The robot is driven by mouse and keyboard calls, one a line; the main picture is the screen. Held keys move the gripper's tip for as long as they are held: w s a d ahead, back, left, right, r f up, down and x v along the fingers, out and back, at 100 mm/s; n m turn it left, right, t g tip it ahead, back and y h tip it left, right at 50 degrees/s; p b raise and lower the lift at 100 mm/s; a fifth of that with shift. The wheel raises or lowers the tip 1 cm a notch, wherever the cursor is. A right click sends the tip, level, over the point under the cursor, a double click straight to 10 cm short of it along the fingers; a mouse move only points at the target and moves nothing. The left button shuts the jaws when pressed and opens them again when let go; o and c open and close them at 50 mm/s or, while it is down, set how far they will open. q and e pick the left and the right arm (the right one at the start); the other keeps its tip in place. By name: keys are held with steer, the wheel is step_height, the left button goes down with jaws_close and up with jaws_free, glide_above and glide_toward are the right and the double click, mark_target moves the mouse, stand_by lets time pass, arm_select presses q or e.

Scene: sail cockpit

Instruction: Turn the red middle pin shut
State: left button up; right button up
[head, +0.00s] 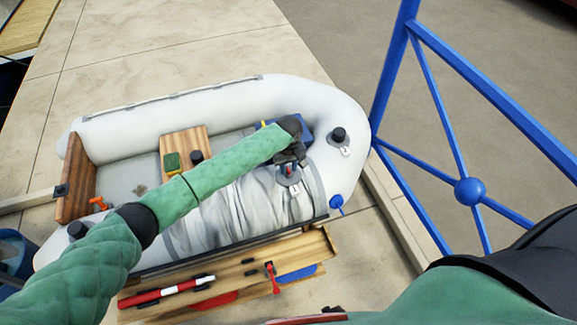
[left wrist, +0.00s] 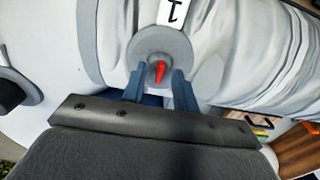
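The red pin (left wrist: 159,71) stands in the middle of a round grey valve seat (left wrist: 162,47) on the white inflatable boat (head: 225,90). In the head view the grey seat (head: 288,177) is partly covered by my left gripper (head: 290,163), with a trace of red at the fingertips. In the left wrist view my left gripper (left wrist: 159,86) is open, one blue-grey finger on each side of the pin. There are gaps between the fingers and the pin. I cannot see my right gripper.
A black-capped valve (head: 338,135) stands to the right on the boat, and another black cap (head: 77,230) at the left. A wooden bench (head: 230,267) with a red-and-white pump (head: 166,291) lies in front. A blue railing (head: 455,130) rises at right.

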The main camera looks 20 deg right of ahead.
arm_select(q)
steer(key=shift+r, duration=0.1)
jaws_close()
